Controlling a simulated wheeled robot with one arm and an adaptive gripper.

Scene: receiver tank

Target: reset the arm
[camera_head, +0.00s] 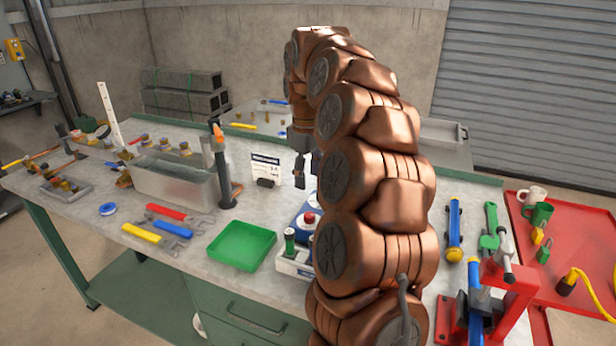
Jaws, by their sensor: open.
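My copper-coloured arm rises through the middle of the view, curls over at the top and reaches away from me. My dark gripper (301,175) hangs from its far end, pointing down above the workbench (262,205), partly hidden behind my arm links. It looks empty, and its fingers are small and hard to make out. It is close to a small white sign (266,168) and above the area behind a blue and white device (304,226).
A grey metal tank (175,188), a green tray (241,245) and red, blue and yellow-handled tools lie left of my arm. A black post with an orange top (221,165) stands by the tank. At right are a red vise (500,300) and a red table (580,262) with mugs and padlocks.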

